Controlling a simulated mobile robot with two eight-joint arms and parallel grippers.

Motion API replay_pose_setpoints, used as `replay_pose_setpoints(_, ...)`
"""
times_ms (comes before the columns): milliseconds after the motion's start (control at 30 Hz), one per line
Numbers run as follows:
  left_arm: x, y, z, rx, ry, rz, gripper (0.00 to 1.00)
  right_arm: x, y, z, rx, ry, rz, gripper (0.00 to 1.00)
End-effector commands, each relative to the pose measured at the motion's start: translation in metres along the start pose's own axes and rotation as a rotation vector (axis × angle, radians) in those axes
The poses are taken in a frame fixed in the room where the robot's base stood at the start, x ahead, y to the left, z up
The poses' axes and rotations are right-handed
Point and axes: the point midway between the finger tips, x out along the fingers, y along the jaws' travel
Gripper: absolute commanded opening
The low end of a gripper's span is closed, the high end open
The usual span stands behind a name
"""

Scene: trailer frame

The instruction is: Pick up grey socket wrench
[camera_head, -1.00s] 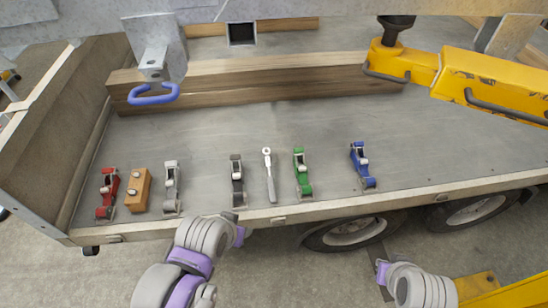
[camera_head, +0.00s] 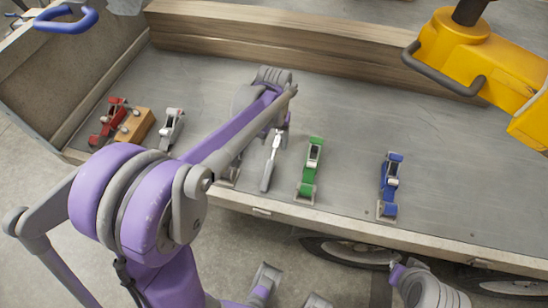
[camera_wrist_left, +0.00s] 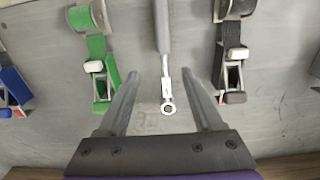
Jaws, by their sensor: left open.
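The grey socket wrench (camera_head: 270,162) lies on the trailer bed between the dark strap ratchet and the green one. In the left wrist view the wrench (camera_wrist_left: 164,75) lies with its ring-shaped head toward the gripper. My left gripper (camera_wrist_left: 161,78) is open, with one finger on each side of the wrench and nothing gripped. The wrist view does not clearly show its height above the bed. In the head view my left arm hides most of the gripper. My right gripper's jaws are not in view.
A green ratchet (camera_head: 310,168) and a dark ratchet (camera_wrist_left: 232,55) flank the wrench. A blue ratchet (camera_head: 389,185) lies to the right. A grey ratchet (camera_head: 172,128), wooden block (camera_head: 136,126) and red ratchet (camera_head: 108,122) lie left. A timber beam (camera_head: 300,45) lies behind.

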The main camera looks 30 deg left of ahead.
Motion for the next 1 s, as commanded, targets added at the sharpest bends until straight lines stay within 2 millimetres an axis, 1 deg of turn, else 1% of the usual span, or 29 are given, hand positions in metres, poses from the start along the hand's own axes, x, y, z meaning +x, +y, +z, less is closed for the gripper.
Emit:
replay_pose_setpoints(233,0.039,-0.001,-0.001,-0.002,-0.003,0.0,0.68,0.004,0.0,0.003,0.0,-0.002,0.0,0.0)
replay_pose_setpoints(300,0.047,-0.001,-0.001,-0.002,-0.003,0.0,0.68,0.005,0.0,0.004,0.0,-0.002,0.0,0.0)
replay_pose_setpoints(467,0.057,-0.001,0.0,-0.002,-0.002,0.0,0.68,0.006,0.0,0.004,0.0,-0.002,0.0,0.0)
replay_pose_setpoints(733,0.096,-0.007,0.003,-0.001,-0.002,0.0,0.68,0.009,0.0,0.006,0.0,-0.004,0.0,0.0)
replay_pose_setpoints(833,0.104,-0.006,0.003,-0.001,-0.002,0.0,0.68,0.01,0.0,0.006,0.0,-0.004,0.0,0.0)
replay_pose_setpoints(1000,0.106,-0.006,0.004,-0.001,-0.001,0.0,0.68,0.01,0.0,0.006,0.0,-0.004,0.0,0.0)
